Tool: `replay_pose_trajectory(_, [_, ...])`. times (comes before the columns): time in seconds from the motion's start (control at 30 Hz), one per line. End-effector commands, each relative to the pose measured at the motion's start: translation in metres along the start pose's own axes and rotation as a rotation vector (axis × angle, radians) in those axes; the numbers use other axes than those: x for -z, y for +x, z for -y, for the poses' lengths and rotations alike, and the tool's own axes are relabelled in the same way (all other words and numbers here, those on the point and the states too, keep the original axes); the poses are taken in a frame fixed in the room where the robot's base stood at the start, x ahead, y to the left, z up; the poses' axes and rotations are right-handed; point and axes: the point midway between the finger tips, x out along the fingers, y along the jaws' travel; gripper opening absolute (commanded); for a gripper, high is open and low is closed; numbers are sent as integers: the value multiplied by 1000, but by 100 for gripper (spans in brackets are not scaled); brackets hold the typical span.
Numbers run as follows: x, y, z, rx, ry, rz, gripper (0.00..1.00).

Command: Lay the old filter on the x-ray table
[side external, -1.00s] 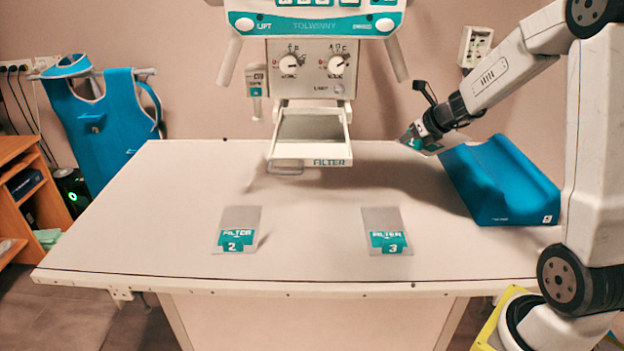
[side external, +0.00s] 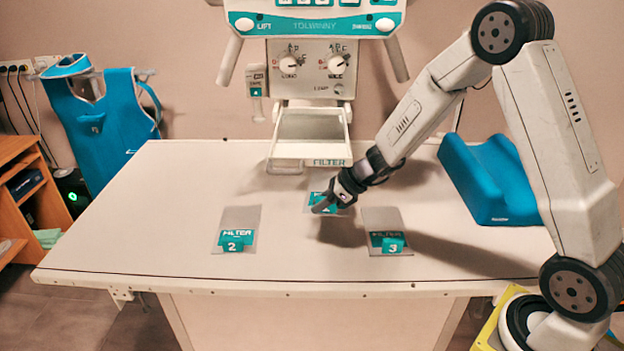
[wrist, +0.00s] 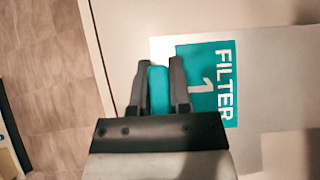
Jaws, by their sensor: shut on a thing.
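The filter marked 1 (side external: 320,199) is a grey plate with a teal label and a teal tab. My gripper (side external: 322,206) is shut on its tab over the middle of the x-ray table (side external: 180,195), behind and between the other two filters. In the wrist view the teal tab sits between the fingers of my gripper (wrist: 159,85), and the label of filter 1 (wrist: 213,85) shows to the right. My gripper partly hides the plate in the side view. I cannot tell whether the plate touches the table. The open filter drawer (side external: 311,162) is just behind it and looks empty.
Filter 2 (side external: 238,230) lies flat at left and filter 3 (side external: 387,231) flat at right. A blue cushion (side external: 490,183) lies at the table's right side. The x-ray head (side external: 314,70) stands over the back. The table's left part is clear.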

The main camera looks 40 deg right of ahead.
Motion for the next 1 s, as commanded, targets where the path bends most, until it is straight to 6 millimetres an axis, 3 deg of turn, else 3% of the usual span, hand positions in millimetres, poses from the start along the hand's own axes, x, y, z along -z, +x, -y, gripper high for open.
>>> replay_pose_trajectory(0.2, [-15, 20, -30, -74, -75, 0, 0])
replay_pose_trajectory(0.5, [-18, 25, -36, -90, -91, 0, 0])
replay_pose_trajectory(1.0, [17, 59, -36, -91, -89, -2, 0])
